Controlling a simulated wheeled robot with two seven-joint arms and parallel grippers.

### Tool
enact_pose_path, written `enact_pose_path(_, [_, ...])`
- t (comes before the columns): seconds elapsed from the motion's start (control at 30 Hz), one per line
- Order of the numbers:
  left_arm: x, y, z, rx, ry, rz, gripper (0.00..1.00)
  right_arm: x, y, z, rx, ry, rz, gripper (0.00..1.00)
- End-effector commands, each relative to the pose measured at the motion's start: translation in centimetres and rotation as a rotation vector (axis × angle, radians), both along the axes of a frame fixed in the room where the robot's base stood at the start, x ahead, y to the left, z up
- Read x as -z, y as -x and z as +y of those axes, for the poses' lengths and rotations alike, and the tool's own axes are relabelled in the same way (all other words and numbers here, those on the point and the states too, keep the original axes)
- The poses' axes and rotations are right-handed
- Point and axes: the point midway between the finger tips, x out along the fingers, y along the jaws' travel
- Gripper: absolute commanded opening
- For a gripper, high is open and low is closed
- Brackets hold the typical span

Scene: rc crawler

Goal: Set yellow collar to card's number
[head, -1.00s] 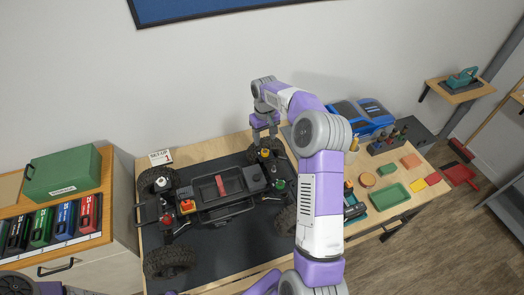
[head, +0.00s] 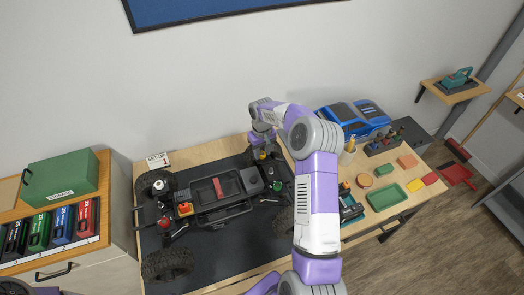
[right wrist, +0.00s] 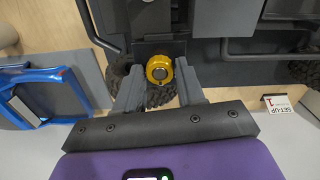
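The yellow collar (right wrist: 159,68) is a round ring with a grey centre, seen from above in the right wrist view. In the head view it is a small yellow spot (head: 262,155) at the crawler's (head: 222,185) far right corner. My right gripper (right wrist: 160,78) points down over it, its two fingers on either side with what look like narrow gaps. Any number marks on the collar are too small to read. The white set-up card (head: 158,160) stands at the table's back left and reads 1. It also shows in the right wrist view (right wrist: 283,107). My left gripper is out of view.
A blue car body (head: 354,117) lies right of my right arm. A cabinet with coloured cases (head: 62,223) stands left.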

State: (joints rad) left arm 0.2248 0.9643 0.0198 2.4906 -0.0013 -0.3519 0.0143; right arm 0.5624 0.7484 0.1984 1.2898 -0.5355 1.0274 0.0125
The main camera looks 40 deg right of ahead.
Motion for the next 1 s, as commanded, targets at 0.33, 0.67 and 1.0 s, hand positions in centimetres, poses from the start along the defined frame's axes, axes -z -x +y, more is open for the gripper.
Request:
enact_pose_path(0.33, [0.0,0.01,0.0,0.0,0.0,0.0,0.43,-0.04,0.0,-0.01,-0.002,0.0,0.0,0.02])
enact_pose_path(0.67, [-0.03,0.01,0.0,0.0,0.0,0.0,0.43,-0.08,-0.03,0.04,-0.106,0.0,-0.001,0.02])
enact_pose_path(1.0, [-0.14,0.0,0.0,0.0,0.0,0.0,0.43,-0.09,0.01,-0.01,-0.394,0.001,-0.002,0.02])
